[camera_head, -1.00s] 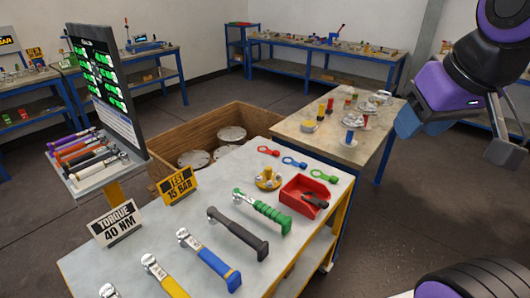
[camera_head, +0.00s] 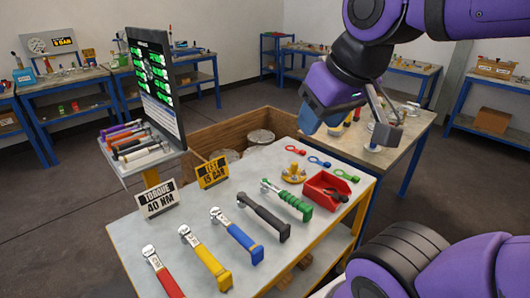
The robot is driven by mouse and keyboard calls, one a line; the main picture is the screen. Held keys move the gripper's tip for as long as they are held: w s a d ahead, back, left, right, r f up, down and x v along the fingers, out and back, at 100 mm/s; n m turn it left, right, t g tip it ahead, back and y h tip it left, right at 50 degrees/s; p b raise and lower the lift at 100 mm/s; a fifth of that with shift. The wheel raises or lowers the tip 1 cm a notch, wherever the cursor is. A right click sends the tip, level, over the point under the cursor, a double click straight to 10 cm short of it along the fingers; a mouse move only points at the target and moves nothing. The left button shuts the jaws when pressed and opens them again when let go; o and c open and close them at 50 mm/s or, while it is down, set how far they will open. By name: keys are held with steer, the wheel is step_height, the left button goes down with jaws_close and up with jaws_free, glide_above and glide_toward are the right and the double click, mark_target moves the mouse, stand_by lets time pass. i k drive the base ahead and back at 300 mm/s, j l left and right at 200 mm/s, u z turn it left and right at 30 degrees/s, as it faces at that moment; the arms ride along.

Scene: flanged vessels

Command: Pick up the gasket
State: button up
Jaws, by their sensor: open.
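Three small ring-shaped pieces with tabs lie in a row at the far edge of the near table: a red ring (camera_head: 295,149), a blue ring (camera_head: 319,161) and a green ring (camera_head: 346,175). A dark piece (camera_head: 337,195) lies in a red open bin (camera_head: 318,187) near the table's right edge. I cannot tell which of these is the gasket. My gripper (camera_head: 349,125) is open, with no object seen between its fingers. It hangs in the air, in the picture just above the rings and in front of the far work table.
A second work table (camera_head: 395,150) with small parts stands beyond my gripper.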

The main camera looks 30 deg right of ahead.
mark_target(303, 152)
steer(key=l+u, duration=0.4)
steer(key=l, duration=1.75)
steer(key=i+l, duration=0.15)
steer(key=l, duration=1.25)
